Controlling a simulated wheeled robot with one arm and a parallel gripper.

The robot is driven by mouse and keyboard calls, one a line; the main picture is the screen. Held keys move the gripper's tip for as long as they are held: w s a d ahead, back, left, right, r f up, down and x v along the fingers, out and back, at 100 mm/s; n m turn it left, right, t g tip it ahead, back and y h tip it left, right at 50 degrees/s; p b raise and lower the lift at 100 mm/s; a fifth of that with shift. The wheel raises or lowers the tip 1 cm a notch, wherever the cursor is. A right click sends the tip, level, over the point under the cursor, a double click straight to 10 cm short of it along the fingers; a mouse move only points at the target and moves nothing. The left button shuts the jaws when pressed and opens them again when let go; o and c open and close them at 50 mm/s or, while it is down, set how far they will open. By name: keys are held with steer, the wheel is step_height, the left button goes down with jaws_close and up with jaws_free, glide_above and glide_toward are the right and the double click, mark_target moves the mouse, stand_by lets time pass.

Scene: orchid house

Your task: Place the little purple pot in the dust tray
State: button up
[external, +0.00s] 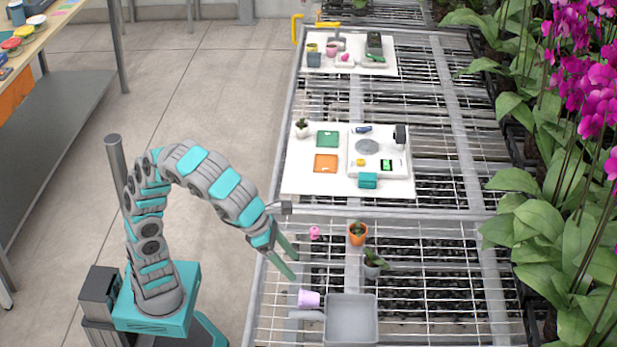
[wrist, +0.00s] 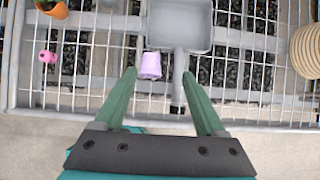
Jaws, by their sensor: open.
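The little purple pot (external: 308,299) lies on its side on the wire rack, just left of the grey dust tray (external: 352,337). In the wrist view the purple pot (wrist: 151,66) is ahead of my gripper, beside the handle of the dust tray (wrist: 180,45). The tray looks empty, and its handle points toward me. My gripper (external: 291,266) is open and empty, with its green fingers above the rack's left edge, up and left of the pot. In the wrist view my gripper's fingertips (wrist: 158,75) spread to either side of the pot and handle.
A small pink item (external: 314,232) lies nearby. A white board (external: 340,187) with several items is farther back. Orchids (external: 585,250) line the right side.

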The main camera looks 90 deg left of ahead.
steer(key=shift+a+f+g, duration=0.9)
steer(key=shift+f, duration=0.25)
glide_above(305, 293)
steer(key=s, duration=0.3)
step_height(305, 293, down, 5)
steer(key=shift+w+f, duration=0.15)
steer(key=x, duration=0.7)
steer(key=shift+w, duration=0.2)
steer(key=shift+c, duration=0.2)
jaws_close()
